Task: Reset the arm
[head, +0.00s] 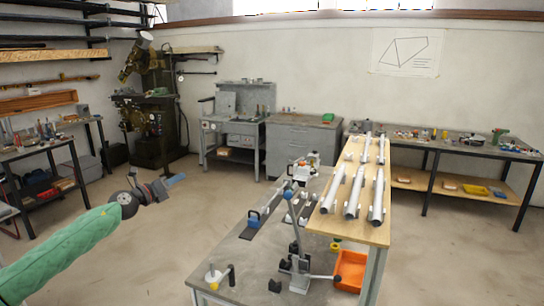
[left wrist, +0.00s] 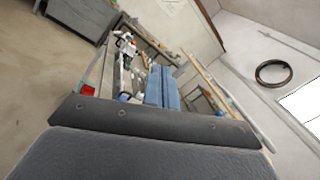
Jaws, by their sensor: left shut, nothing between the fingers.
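My left arm comes in from the left in a green sleeve. Its gripper (head: 178,180) hangs over open floor, left of the jig table (head: 232,262) and apart from it. The two blue-grey fingers are together with nothing between them; they also show in the left wrist view (left wrist: 162,88). The frame jig (head: 297,262) stands on the table, with a grey post, a long upright lever and a side lever with a dark knob. A blue-handled clamp (head: 253,219) sits on a dark bar on the table. My right gripper is not in view.
A wooden board (head: 342,228) on the right holds several silver tubes (head: 352,193). An orange bin (head: 349,270) is beneath it. Workbenches (head: 302,142) line the walls. The floor between my left gripper and the back benches is clear.

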